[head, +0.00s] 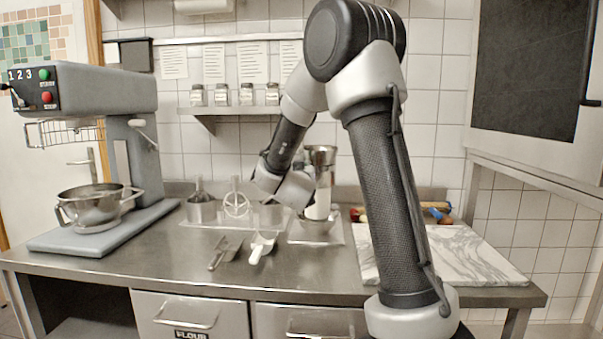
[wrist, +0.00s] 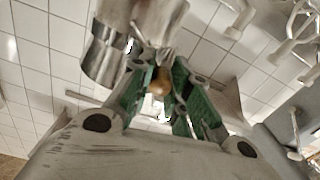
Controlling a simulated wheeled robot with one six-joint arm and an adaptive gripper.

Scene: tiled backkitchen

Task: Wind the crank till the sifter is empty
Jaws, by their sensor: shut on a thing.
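The metal sifter (head: 321,158) stands upright over a shallow bowl (head: 314,226) on the counter, right of centre in the head view. A pale white patch shows between sifter and bowl; I cannot tell if it is falling flour. In the wrist view the shiny sifter (wrist: 104,52) is at the upper left. My gripper (wrist: 160,76) has green-padded fingers shut on the small brown crank knob (wrist: 158,88). In the head view my gripper (head: 304,192) is at the sifter's left side, partly hidden by its own links. The sifter's inside is not visible.
A stand mixer (head: 90,90) with a bowl stands at the left. A marble slab (head: 450,255) lies at the right. A shelf with jars (head: 221,96) hangs on the wall. The front left counter is clear.

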